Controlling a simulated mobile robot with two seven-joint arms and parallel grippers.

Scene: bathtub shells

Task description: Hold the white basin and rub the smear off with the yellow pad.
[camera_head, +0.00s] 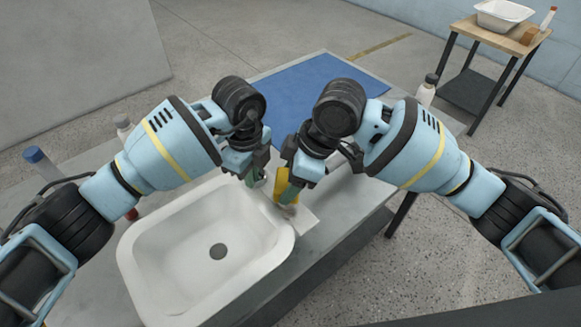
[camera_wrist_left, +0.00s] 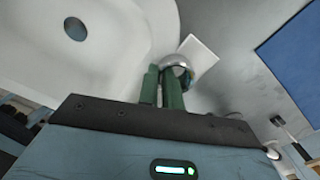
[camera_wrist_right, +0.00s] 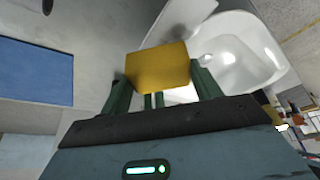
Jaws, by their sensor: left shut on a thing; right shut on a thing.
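The white basin (camera_head: 155,230) stands on the grey table, its dark drain hole facing up; it also shows in the left wrist view (camera_wrist_left: 115,30) and the right wrist view (camera_wrist_right: 243,62). My left gripper (camera_head: 254,178) is at the basin's far right corner, its green fingers (camera_wrist_left: 163,88) shut close together at the rim; the exact contact is partly hidden. My right gripper (camera_head: 284,190) is shut on the yellow pad (camera_wrist_right: 158,66), just right of my left gripper and beside the basin's corner. The pad (camera_head: 280,182) is partly hidden in the head view. I cannot make out a smear.
A white square plate (camera_head: 304,222) with a shiny metal piece (camera_head: 290,211) lies by the basin's right corner. A blue mat (camera_head: 305,90) covers the table's far part. Bottles stand at left (camera_head: 38,161) and right (camera_head: 426,93). A side table (camera_head: 490,32) stands far right.

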